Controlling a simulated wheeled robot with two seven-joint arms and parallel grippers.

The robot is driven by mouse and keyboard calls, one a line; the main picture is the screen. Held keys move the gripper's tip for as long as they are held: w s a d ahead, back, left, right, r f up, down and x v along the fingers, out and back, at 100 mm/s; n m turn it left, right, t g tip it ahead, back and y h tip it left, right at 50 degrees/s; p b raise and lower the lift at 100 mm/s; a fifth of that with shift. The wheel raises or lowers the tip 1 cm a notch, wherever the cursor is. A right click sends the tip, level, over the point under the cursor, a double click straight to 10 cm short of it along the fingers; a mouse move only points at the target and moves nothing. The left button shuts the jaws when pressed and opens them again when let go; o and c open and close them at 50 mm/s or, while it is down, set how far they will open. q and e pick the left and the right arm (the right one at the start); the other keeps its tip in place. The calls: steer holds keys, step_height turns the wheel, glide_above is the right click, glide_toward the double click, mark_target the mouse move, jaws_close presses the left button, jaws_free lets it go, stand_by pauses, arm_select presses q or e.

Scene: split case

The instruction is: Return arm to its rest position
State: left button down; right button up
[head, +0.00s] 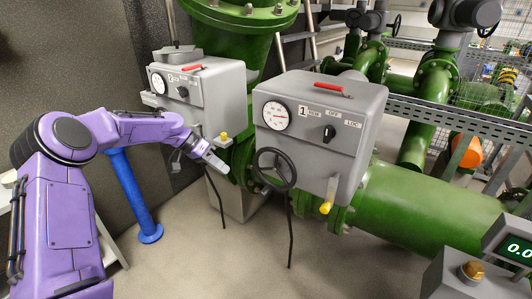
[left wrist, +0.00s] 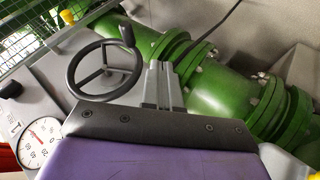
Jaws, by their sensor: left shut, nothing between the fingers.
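My left arm (head: 80,160), purple, comes in from the left in the head view and reaches toward the gap between two grey control boxes. My left gripper (head: 216,163) is at its end, shut and empty, left of the black handwheel (head: 290,180). In the left wrist view the grey fingers (left wrist: 162,85) lie together with nothing between them. The handwheel also shows there (left wrist: 80,72), left of the fingers; I cannot tell the exact gap. My right gripper is not in view.
Grey box 1 (head: 335,165) has a gauge, a black selector and a red handle. Grey box 2 (head: 222,92) stands behind my gripper. Green pipes (head: 430,205) fill the right. A blue post (head: 133,195) stands beside my arm. A display panel (head: 515,250) is at lower right.

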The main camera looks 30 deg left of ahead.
arm_select(q)
steer(key=w+f+n+t+y, duration=0.4)
steer(key=w+f+n+y, duration=0.15)
steer(key=n, duration=0.25)
steer(key=s+d+f+n+y, duration=0.2)
steer(key=s+d+f, duration=0.1)
steer(key=f, duration=0.3)
steer(key=s+d+f+n+y, duration=0.2)
steer(key=s+d+f, duration=0.1)
steer(key=f, duration=0.3)
steer(key=s+d+f+m+g, duration=0.1)
steer(key=s+d+f, duration=0.2)
steer(key=s, duration=0.8)
steer(key=s+d+f+m+g+y, duration=0.1)
steer(key=s+d+f, duration=0.3)
steer(key=s, duration=0.7)
steer(key=s+d+f+m+g, duration=0.1)
steer(key=s+d+f+g, duration=0.2)
steer(key=s+f, duration=0.3)
steer(key=s, duration=0.5)
steer(key=shift+s+d, duration=0.15)
steer(key=shift+s, duration=0.05)
steer(key=shift+s+y, duration=0.15)
steer(key=shift+y, duration=0.1)
